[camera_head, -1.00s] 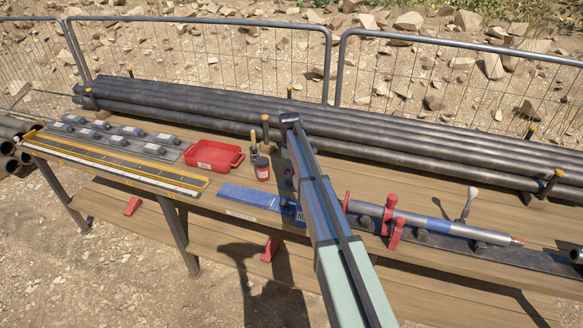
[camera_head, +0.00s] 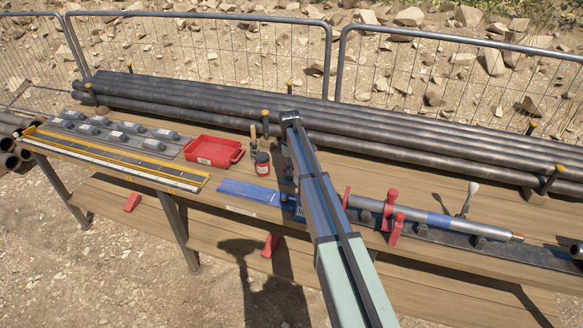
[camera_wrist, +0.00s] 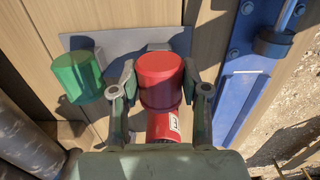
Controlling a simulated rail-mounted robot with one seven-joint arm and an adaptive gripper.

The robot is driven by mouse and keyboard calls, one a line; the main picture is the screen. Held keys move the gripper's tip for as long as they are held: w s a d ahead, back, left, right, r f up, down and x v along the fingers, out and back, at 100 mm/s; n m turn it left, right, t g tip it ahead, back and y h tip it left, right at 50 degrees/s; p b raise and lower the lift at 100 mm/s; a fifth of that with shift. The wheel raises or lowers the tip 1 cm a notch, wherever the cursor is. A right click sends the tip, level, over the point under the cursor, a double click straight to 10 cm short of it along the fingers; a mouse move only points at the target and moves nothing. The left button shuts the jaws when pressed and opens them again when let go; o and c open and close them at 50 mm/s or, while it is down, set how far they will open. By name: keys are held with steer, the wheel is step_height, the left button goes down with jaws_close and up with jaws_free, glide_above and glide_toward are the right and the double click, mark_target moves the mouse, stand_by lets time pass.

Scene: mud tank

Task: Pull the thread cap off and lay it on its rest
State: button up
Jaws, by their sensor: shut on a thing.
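My gripper (camera_wrist: 159,82) shows in the wrist view with its two fingers on either side of a red cap (camera_wrist: 163,68), shut on it. The cap is a plain, smooth, short cylinder. A green cap (camera_wrist: 75,75) stands to its left, apart from the fingers, by a grey plate (camera_wrist: 118,44) on the wooden bench. In the head view my arm hides the gripper and the red cap. I cannot tell whether the red cap touches anything below it.
A labelled red cylinder (camera_wrist: 160,126) shows between my finger bases. A blue metal piece (camera_wrist: 237,100) lies to the right. In the head view, a red tin (camera_head: 262,165) and red tray (camera_head: 214,151) stand left of my arm, a clamped tool (camera_head: 440,219) lies right, and long pipes (camera_head: 200,108) run behind.

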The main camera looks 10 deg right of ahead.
steer(key=shift+f, duration=0.55)
steer(key=o, duration=1)
